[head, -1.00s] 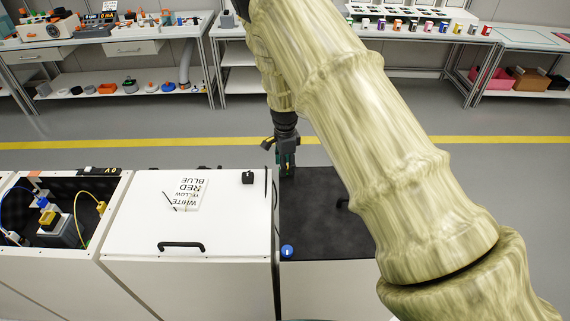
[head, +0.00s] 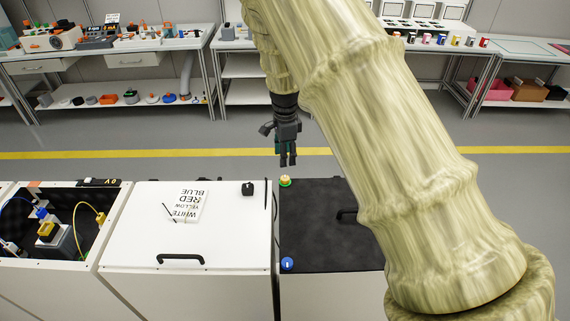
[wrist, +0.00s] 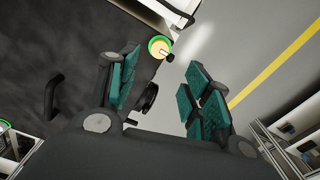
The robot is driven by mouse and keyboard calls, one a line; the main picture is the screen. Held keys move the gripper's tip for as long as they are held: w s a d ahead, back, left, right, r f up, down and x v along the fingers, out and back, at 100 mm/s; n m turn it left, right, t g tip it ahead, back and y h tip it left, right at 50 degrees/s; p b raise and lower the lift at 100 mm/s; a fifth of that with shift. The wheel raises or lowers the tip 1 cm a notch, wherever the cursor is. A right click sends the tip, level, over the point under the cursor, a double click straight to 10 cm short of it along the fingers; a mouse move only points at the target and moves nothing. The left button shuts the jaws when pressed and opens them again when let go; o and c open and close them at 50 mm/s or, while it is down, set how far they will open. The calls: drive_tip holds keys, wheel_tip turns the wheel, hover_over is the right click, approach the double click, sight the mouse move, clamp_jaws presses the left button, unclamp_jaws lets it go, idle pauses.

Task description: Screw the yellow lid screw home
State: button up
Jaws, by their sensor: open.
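The yellow lid screw (head: 285,181) stands at the far left corner of a dark lid (head: 320,240). In the wrist view the screw (wrist: 159,46) shows a yellow top with a green ring, beyond the fingertips. My gripper (head: 287,161) points down above the screw, clear of it. In the wrist view its green-padded fingers (wrist: 160,88) are spread apart with nothing between them. A blue screw (head: 287,263) sits at the near left corner of the same lid. How far the yellow screw is screwed in cannot be told.
A black handle (head: 347,214) stands on the dark lid, partly behind my arm. To the left are a white-topped cabinet (head: 140,225) with a colour-word card (head: 185,203), and an open compartment with cables (head: 62,240). Workbenches line the back. The floor behind the cabinets is clear.

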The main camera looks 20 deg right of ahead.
drive_tip(key=shift+r, duration=0.95)
drive_tip(key=shift+r, duration=0.1)
